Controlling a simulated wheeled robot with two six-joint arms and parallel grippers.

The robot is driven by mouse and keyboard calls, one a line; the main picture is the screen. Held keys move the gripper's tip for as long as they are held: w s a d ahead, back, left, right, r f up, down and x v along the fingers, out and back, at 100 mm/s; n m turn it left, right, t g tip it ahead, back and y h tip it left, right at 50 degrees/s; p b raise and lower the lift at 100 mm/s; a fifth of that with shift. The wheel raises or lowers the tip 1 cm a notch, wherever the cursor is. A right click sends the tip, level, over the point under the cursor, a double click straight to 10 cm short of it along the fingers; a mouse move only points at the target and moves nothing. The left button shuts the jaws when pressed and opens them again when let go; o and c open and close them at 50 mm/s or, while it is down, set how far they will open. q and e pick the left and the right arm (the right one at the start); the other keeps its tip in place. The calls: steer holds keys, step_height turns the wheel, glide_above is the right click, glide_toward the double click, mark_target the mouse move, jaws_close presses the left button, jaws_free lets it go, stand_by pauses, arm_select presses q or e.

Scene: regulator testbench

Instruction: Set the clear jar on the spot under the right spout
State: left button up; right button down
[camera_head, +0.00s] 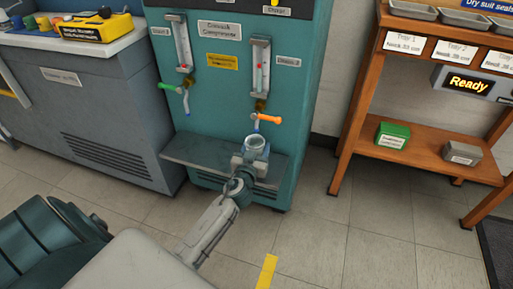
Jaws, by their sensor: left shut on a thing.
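The clear jar (257,143) is upright, its open top facing up. My left gripper (250,160) is shut on it and partly hides its lower part. The jar appears right below the right spout (255,124), which has an orange handle (269,118). The jar is over the right part of the dark ledge (200,152) on the front of the teal machine (222,105). I cannot tell whether the jar touches the ledge, and the spot under the spout is hidden. My right gripper is not in view.
The left spout (187,100) has a green handle (167,87). A grey cabinet (100,105) stands to the left. A wooden shelf unit (420,155) with a green box (393,135) and a grey box (462,154) is at the right. The floor between is clear.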

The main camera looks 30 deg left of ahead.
arm_select(q)
steer(key=shift+f+b, duration=0.3)
steer(key=shift+b, duration=0.05)
steer(key=o, duration=1.1)
steer(key=v, duration=1)
steer(key=shift+s+b, duration=0.3)
steer(key=shift+s, duration=0.05)
